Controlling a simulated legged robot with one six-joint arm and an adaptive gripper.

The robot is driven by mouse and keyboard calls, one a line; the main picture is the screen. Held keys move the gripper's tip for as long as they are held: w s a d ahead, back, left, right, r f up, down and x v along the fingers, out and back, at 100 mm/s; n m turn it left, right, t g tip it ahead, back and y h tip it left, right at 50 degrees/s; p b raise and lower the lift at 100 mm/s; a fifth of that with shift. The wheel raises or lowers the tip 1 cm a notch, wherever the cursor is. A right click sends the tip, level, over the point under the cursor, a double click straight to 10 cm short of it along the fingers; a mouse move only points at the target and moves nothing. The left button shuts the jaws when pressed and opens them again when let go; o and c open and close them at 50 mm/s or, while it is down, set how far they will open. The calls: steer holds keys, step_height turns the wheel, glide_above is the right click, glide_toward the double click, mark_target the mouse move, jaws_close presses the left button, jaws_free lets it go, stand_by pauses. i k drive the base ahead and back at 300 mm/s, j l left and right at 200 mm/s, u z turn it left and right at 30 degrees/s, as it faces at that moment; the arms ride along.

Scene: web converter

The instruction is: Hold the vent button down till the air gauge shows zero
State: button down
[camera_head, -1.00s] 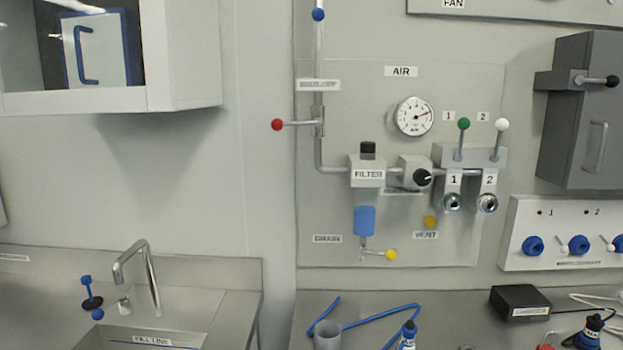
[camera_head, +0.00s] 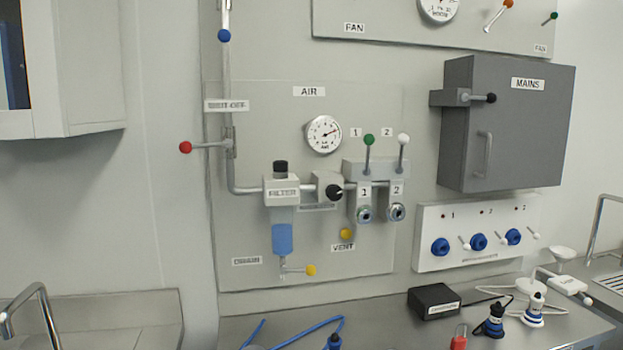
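The vent button (camera_head: 346,233) is a small yellow round knob on the grey air panel (camera_head: 290,120). It sits just above the VENT label (camera_head: 343,247). The air gauge (camera_head: 323,134) is a round white dial under the AIR label. My gripper is not in view, and nothing touches the vent button.
A shut-off lever with a red knob (camera_head: 186,147) sticks out left of the panel. A yellow drain knob (camera_head: 311,270) is low on the panel. Green (camera_head: 369,139) and white (camera_head: 403,139) levers stand right of the gauge. A steel bench (camera_head: 390,325) runs below, holding a black box (camera_head: 434,301).

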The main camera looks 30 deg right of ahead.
mark_target(345, 235)
steer(key=i+l+z, duration=0.2)
steer(key=l, duration=0.15)
steer(key=i+l+z, duration=0.2)
steer(key=l, duration=0.2)
steer(key=i+l+z, duration=0.2)
steer(key=k+l, duration=0.1)
steer(key=l, duration=0.05)
